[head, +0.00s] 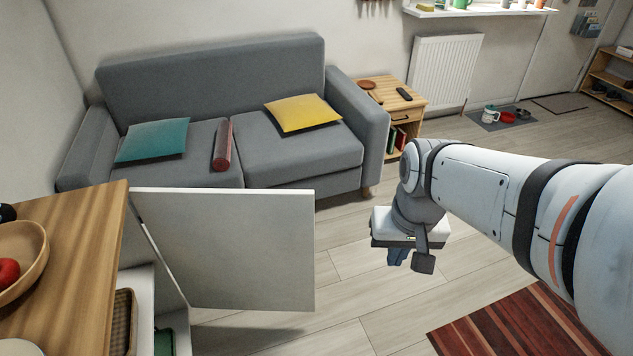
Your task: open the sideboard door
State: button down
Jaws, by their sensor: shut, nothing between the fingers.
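The sideboard (85,230) stands at the lower left, with a wooden top and a white body. Its white door (235,250) stands swung out from the front, and part of the interior shows beside it. A woven basket (122,322) and a green item (164,342) are inside. My gripper (410,260) is shut and empty, pointing down over the floor to the right of the door, with a visible gap between them. The fingertips are small and partly hidden by the gripper body. No door handle can be made out.
A wooden bowl (22,262) with a red fruit (8,272) sits on the sideboard top. A grey sofa (220,110) stands behind the door, with a small side table (412,106) next to it. A striped rug (510,325) lies at lower right. Floor between door and gripper is clear.

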aim_at(255, 251)
jog(key=u, duration=1)
jog(key=k, duration=0.6)
jog(key=z, duration=0.3)
jog(key=i, duration=0.5)
jog(key=z, duration=0.05)
